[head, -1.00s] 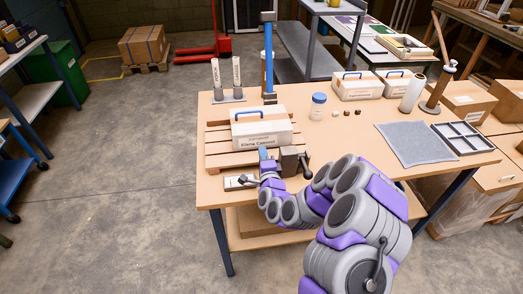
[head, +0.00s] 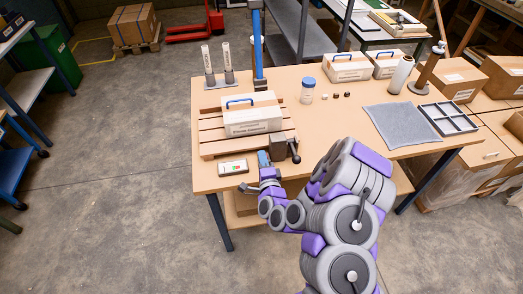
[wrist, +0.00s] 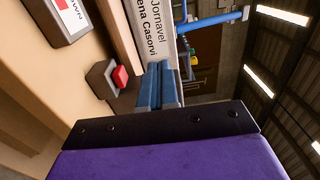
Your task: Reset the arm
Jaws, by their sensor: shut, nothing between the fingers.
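My gripper (head: 264,159) is at the front edge of the workbench, just right of a small white panel (head: 233,168) with a green and a red mark. Its blue fingers (wrist: 158,88) are shut together and empty. A dark block with a side lever (head: 279,149) stands right behind the fingers in the head view. In the wrist view a red button (wrist: 120,77) on a brown block is beside the fingers. A white labelled box with a blue handle (head: 250,115) sits on a slatted wooden platform (head: 213,142).
A blue column (head: 258,45) rises behind the box, beside two upright tubes (head: 217,66). A blue-lidded jar (head: 307,90), a grey mat (head: 400,125) and a divided tray (head: 447,118) occupy the bench (head: 345,125). The floor to the left is open.

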